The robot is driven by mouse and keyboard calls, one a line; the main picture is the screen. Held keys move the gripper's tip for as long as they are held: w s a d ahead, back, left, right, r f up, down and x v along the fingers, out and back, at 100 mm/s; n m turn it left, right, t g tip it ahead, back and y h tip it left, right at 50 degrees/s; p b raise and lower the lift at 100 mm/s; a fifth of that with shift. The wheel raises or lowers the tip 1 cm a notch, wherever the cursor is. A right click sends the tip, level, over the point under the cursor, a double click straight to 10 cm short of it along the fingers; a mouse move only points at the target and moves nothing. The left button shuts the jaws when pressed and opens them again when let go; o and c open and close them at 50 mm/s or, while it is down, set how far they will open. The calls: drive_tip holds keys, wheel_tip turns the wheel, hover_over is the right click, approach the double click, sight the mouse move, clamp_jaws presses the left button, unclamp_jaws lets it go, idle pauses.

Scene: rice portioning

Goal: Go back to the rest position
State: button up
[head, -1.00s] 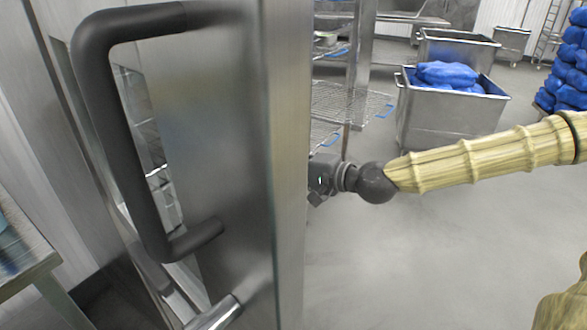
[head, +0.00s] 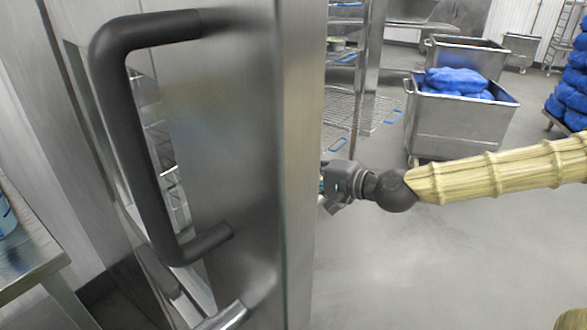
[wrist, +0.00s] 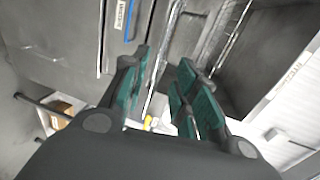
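My gripper shows in the wrist view (wrist: 158,100) with its teal-padded fingers spread apart and nothing between them. In the head view, the wrist end of my arm reaches in from the right to just beside the edge of a steel door (head: 255,150). The door hides the fingertips there. The door stands close in front of me and has a large black handle (head: 125,130) on its near face. I cannot tell whether the gripper touches the door.
A steel cart (head: 455,125) with blue bags (head: 455,82) stands behind my arm. A wire rack (head: 350,108) is beyond the door edge. More blue bags (head: 573,85) are stacked at far right. A steel table (head: 30,255) is at left. The grey floor (head: 440,260) at right is clear.

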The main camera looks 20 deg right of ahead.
drive_tip(key=s+a+f+n+g+h+p, duration=0.1)
drive_tip(key=s+f+n+g+h+p, duration=0.25)
drive_tip(key=f, duration=0.85)
drive_tip(key=s+a+f+n+g+h+p, duration=0.15)
drive_tip(key=s+f+g, duration=0.35)
drive_tip(key=f, duration=0.7)
drive_tip(key=s+f+n+g+h+p, duration=0.1)
drive_tip(key=s+f+n, duration=0.1)
drive_tip(key=s+f, duration=0.3)
drive_tip(key=s+a+f+n+g+h+p, duration=0.1)
drive_tip(key=s+f, duration=0.4)
drive_tip(key=s, duration=0.6)
drive_tip(key=s+a+f+n+g+h+p, duration=0.1)
drive_tip(key=s+f+n+g+p, duration=0.2)
drive_tip(key=s+f, duration=0.2)
drive_tip(key=s, duration=0.3)
drive_tip(key=shift+s+a+f, duration=0.15)
drive_tip(key=shift+s+f, duration=0.25)
